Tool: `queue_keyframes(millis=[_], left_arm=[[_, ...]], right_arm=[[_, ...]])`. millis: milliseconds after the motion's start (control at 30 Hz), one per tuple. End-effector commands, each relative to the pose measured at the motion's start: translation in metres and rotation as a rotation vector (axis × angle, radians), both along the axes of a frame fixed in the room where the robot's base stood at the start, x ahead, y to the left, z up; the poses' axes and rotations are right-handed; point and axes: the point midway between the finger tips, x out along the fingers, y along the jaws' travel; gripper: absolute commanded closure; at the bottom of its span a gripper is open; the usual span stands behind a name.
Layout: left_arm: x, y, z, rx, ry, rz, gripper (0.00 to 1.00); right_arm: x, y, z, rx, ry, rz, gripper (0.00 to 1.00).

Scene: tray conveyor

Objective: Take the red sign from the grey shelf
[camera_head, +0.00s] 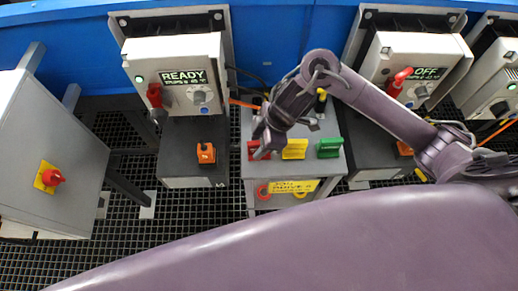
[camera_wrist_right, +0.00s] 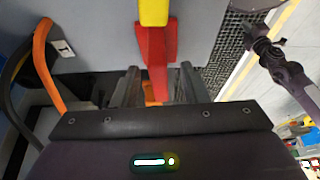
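The red sign (camera_head: 254,150) stands on the grey shelf (camera_head: 247,122) at the left of a row, beside a yellow sign (camera_head: 294,149) and a green sign (camera_head: 329,147). My right gripper (camera_head: 264,146) is at the red sign and partly covers it. In the right wrist view the red sign (camera_wrist_right: 155,55) reaches down between the two fingers of my right gripper (camera_wrist_right: 160,85). The fingers look apart, with gaps on both sides of the sign. The yellow sign (camera_wrist_right: 154,12) is just beyond it. My left gripper is not in view.
A READY box (camera_head: 180,52) with a red lever stands behind left, an OFF box (camera_head: 418,68) behind right. An orange padlock-like tag (camera_head: 206,152) is on the dark stand left of the shelf. A grey cabinet (camera_head: 50,140) with a red knob is at the far left.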

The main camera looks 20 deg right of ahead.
Motion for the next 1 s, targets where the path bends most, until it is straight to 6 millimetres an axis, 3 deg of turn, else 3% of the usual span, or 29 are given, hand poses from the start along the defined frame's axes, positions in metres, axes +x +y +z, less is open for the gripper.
queue_keyframes(millis=[100, 400, 767, 1000], left_arm=[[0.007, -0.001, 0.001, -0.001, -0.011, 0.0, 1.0], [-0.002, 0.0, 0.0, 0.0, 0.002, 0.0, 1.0], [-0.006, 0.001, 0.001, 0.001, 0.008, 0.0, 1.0], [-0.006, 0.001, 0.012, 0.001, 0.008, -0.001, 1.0]], right_arm=[[0.0, 0.0, 0.001, 0.0, -0.001, 0.0, 0.6], [0.0, 0.0, 0.001, 0.0, -0.001, 0.0, 0.99], [0.001, 0.0, 0.003, 0.0, -0.002, 0.0, 1.0], [0.002, -0.001, 0.027, -0.002, -0.007, 0.001, 1.0]])
